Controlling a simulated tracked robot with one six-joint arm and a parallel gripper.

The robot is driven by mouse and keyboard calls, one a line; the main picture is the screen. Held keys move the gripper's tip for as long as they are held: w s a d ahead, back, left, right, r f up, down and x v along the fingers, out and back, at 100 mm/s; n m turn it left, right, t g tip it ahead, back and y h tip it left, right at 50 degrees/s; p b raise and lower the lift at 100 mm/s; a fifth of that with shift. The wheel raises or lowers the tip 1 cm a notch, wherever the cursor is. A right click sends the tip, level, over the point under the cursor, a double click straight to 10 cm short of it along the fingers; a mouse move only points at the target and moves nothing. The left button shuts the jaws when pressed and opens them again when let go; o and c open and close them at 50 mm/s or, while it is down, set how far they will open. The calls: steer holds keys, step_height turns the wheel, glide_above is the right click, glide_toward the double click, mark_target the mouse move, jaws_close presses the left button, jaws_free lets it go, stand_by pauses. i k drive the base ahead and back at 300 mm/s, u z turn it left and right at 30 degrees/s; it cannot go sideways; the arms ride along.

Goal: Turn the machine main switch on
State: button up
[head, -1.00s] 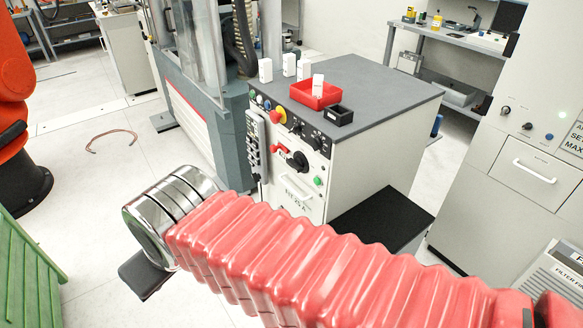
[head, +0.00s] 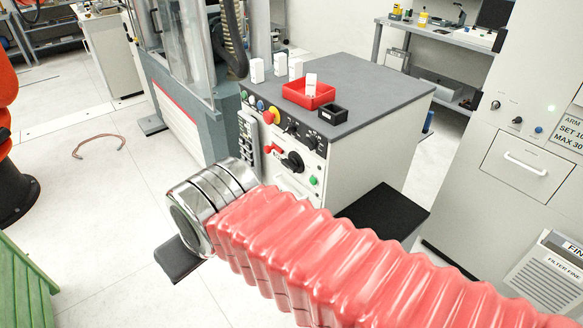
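The grey-topped machine cabinet (head: 370,140) stands mid-view with a control panel on its front. The panel carries a black rotary switch (head: 292,162), a red-handled control (head: 273,149), a green button (head: 313,180) and a red knob on yellow (head: 270,115). I cannot tell from labels which one is the main switch. My arm, in a ribbed red sleeve, crosses in front and hides the panel's lower part. Its chrome wrist lies left of the panel. Only a dark flat part of my gripper (head: 178,258) shows below the wrist, apart from the panel; its fingers cannot be made out.
A red tray (head: 308,98), a black box (head: 332,115) and white blocks (head: 257,71) sit on the cabinet top. A black step (head: 385,215) juts out at right. A grey cabinet (head: 530,120) stands far right, a green crate (head: 22,275) at lower left. Left floor is mostly clear.

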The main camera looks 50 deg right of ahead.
mark_target(292, 164)
steer(key=u, duration=0.05)
steer(key=i, duration=1)
steer(key=z, duration=0.05)
